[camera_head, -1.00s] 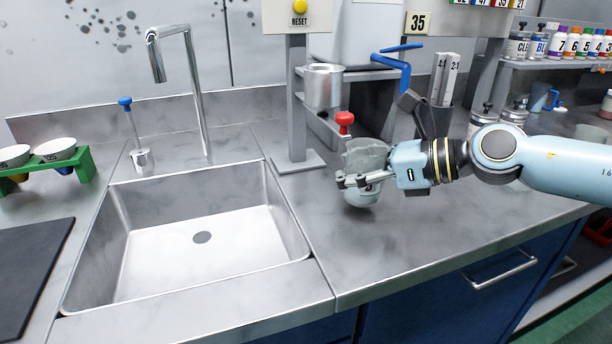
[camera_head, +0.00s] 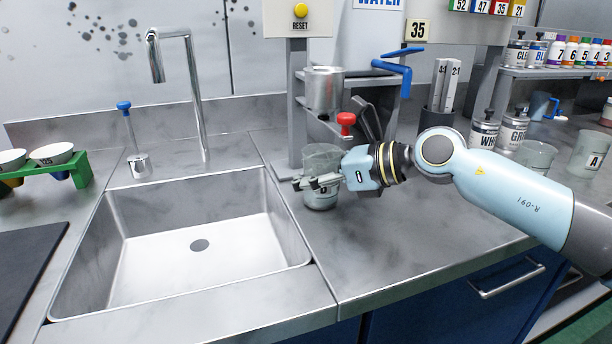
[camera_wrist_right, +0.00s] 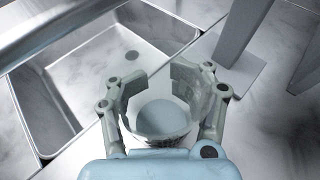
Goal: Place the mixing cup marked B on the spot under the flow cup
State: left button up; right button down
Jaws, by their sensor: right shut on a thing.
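A translucent grey mixing cup (camera_head: 321,194) is upright in my right gripper (camera_head: 318,182), whose fingers are shut around it. Its letter is hidden or too small to read. The cup also shows in the right wrist view (camera_wrist_right: 163,122), between the fingers (camera_wrist_right: 160,95), with a grey round bottom inside. The metal flow cup (camera_head: 324,91) is held on a grey stand, above and just behind the held cup. I cannot tell whether the held cup touches the counter. The spot under the flow cup is hidden. My left gripper is not in view.
The sink (camera_head: 190,250) is left of the held cup. The stand's post (camera_head: 297,110) rises close behind it, with a red knob (camera_head: 346,119) to the right. A cup marked A (camera_head: 590,155) and another cup (camera_head: 537,157) stand far right. The front counter (camera_head: 400,255) is clear.

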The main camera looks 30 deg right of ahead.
aim_at(339, 171)
jog(key=shift+c, duration=2.1)
grip_release()
jog(key=shift+f, duration=0.1)
jog(key=shift+r, duration=0.25)
jog(key=p+v, duration=0.4)
jog(key=v, duration=0.5)
jog(key=shift+s+d, duration=0.15)
jog(key=shift+s, duration=0.2)
jog(key=shift+s+d+r+p, duration=0.35)
jog(key=shift+s+r+p, duration=0.1)
jog(key=shift+p, duration=0.75)
jog(key=shift+s+d+p, duration=0.3)
jog(key=shift+s+p, duration=0.15)
jog(key=shift+p, duration=0.3)
jog(key=shift+f, duration=0.1)
